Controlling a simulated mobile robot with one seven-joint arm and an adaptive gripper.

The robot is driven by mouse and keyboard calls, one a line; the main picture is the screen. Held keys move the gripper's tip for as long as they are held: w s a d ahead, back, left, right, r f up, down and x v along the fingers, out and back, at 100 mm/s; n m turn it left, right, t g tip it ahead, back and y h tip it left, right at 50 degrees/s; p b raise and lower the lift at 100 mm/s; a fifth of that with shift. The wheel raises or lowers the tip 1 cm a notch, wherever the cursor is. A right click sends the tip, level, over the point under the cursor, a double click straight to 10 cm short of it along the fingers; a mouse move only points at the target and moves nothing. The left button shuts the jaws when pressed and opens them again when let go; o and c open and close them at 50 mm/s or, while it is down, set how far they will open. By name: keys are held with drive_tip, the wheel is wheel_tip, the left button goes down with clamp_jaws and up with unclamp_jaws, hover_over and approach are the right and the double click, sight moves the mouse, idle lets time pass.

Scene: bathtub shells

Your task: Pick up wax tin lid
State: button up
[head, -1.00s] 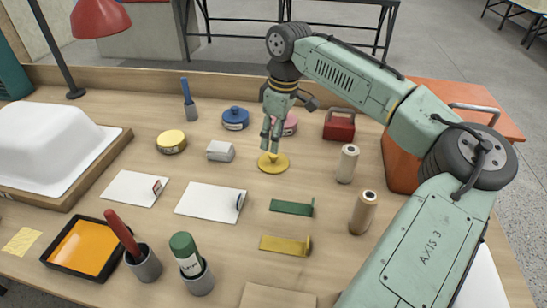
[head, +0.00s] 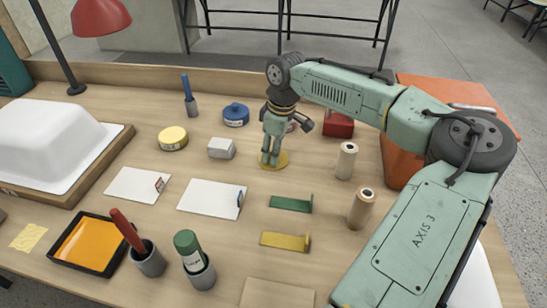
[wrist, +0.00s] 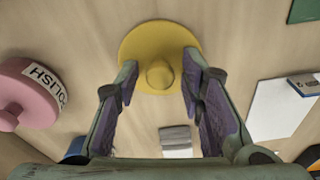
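The wax tin lid, a flat yellow disc with a round knob (head: 282,161), lies on the bench in the head view. In the wrist view the yellow lid (wrist: 142,40) is at top centre, with its knob facing the camera. My gripper (head: 269,161) points down over the lid and hides part of it. In the wrist view my gripper (wrist: 159,68) is open, one finger on each side of the knob with a gap to it. Whether the fingertips touch the disc I cannot tell.
A yellow tin (head: 173,140), a blue tin (head: 236,118) and a grey block (head: 221,149) stand left of the gripper. A pink polish tin (wrist: 25,95) is close by. A tan cylinder (head: 346,162) and a red box (head: 339,124) stand to the right.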

clamp_jaws()
idle(0.3)
